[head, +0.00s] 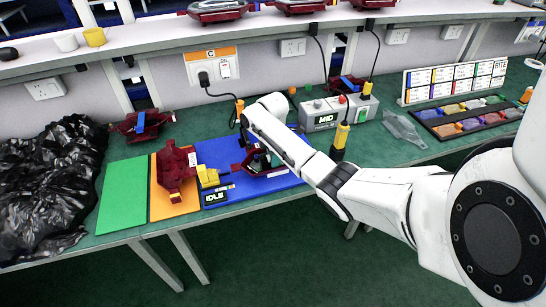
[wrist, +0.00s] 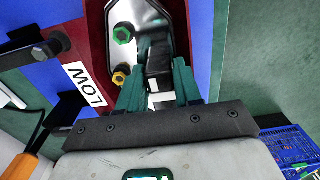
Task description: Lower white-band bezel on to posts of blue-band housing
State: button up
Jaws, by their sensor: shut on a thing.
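A dark red housing (head: 245,167) lies on the blue mat under the end of my arm. In the wrist view the housing (wrist: 96,40) carries a white LOW label, and a silver-rimmed hollow shows a green post (wrist: 122,35) and a yellow post (wrist: 120,77). My gripper (wrist: 160,88) is over this hollow, its green fingers shut on a dark glossy piece with a white mark, seemingly the white-band bezel (wrist: 158,58). The fingers hide part of it; I cannot tell whether it touches the posts. The housing's blue band is not clear.
Another red housing (head: 176,170) lies on the orange mat, beside a yellow block (head: 208,176) and an IDLE display (head: 215,198). A green mat (head: 122,195) is bare. A grey MID box (head: 325,115) stands behind. Black bags (head: 50,185) fill the left end.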

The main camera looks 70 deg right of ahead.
jog(key=o, duration=1.2)
jog(key=shift+f, duration=0.1)
jog(key=shift+c, duration=0.2)
notch_tip(320, 180, up, 11)
jog(key=shift+b, duration=0.35)
jog(key=shift+w+d, duration=0.1)
